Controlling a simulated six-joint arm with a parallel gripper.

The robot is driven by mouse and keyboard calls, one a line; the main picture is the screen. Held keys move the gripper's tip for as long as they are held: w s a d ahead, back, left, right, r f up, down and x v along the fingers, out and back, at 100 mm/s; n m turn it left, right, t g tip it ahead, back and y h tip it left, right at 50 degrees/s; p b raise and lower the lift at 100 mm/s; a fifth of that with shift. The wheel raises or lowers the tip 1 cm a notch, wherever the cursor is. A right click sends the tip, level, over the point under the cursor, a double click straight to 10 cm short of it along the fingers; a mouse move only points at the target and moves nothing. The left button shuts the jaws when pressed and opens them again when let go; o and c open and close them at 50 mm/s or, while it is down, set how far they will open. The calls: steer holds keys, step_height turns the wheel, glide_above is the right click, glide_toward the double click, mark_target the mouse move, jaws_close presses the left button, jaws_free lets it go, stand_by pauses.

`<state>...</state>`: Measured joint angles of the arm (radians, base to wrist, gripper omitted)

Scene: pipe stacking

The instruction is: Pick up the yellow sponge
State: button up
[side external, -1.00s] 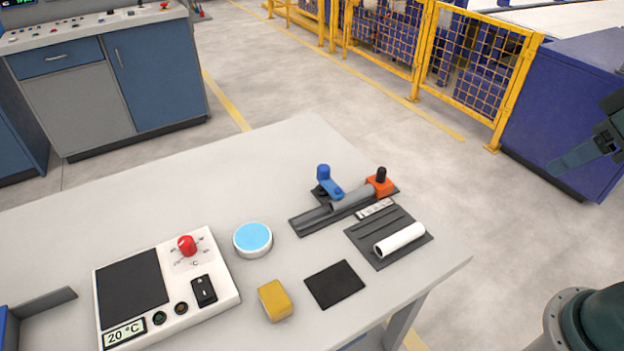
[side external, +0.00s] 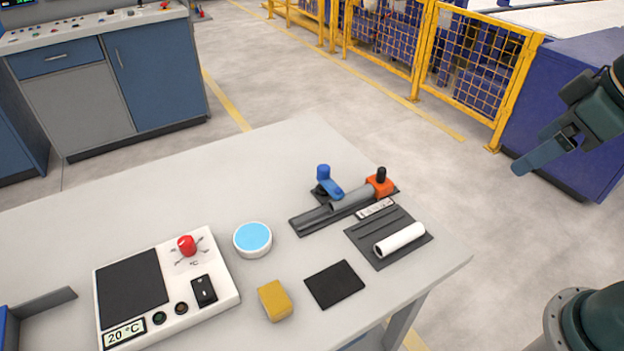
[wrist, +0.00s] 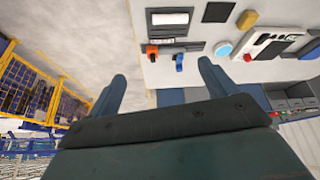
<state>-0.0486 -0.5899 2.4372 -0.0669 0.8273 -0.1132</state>
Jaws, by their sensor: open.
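The yellow sponge (side external: 274,300) is a small block lying on the table near its front edge, between the white control panel and a black square pad. It also shows in the wrist view (wrist: 247,20), near the top edge. My gripper (side external: 522,167) is in the air to the right of the table, well away from the sponge. In the wrist view my gripper (wrist: 162,72) has its two fingers spread wide, with nothing between them.
The control panel (side external: 168,285) with a red knob stands left of the sponge. A round blue-topped tin (side external: 252,239) sits behind it. The black pad (side external: 334,285) lies right. A pipe fixture (side external: 345,202) and a white pipe (side external: 399,240) are farther right.

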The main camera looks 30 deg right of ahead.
steer(key=w+a+f+n+g+y, duration=0.1)
steer(key=w+a+f+n+y, duration=0.1)
steer(key=w+a+n, duration=0.4)
steer(key=w+a+f+n+g+y, duration=0.1)
steer(key=w+a+f+n, duration=0.3)
steer(key=a, duration=0.3)
steer(key=w+a+f+n+g+y, duration=0.2)
steer(key=w+a+f, duration=0.3)
steer(key=a+f, duration=0.15)
steer(key=n+g, duration=0.1)
steer(key=n, duration=0.2)
glide_toward(275, 296)
steer(key=d, duration=0.1)
steer(key=r, duration=0.1)
steer(key=d+r, duration=0.1)
steer(key=shift+w+d+r+y, duration=0.25)
steer(key=shift+d+y, duration=0.1)
steer(key=shift+y, duration=0.05)
steer(key=shift+f, duration=0.1)
steer(key=shift+x, duration=4.15)
steer(key=shift+s+a+f, duration=0.1)
steer(key=shift+s, duration=0.05)
steer(key=shift+x, duration=2.45)
steer(key=shift+s+a, duration=0.1)
steer(key=shift+a, duration=0.05)
